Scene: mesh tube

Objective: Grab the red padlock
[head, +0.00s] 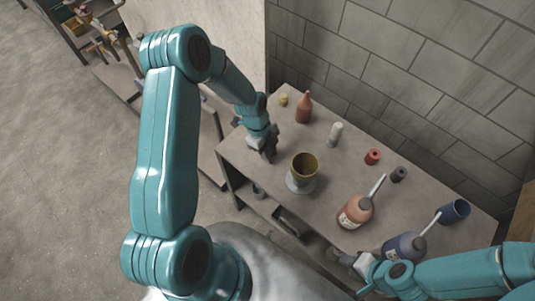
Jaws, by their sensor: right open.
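A small red object (373,157) stands on the grey table toward the back right. It looks like a short block with a dark spot on top, and I cannot tell if it is the padlock. No other clearly red lock shape shows. My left gripper (268,153) is over the table's left end, left of the brown cup and well apart from the red object. Its fingers are dark and small, so its opening is unclear. My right gripper (348,262) is open at the table's front edge, below the orange bottle and apart from the red object.
On the table (255,165) stand a brown cup (304,165), a brown bottle (304,107), a white bottle (335,134), a black piece (398,174), an orange bottle (354,212), a dark bottle (404,247) and a blue cup (454,211). A brick wall (400,70) runs behind.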

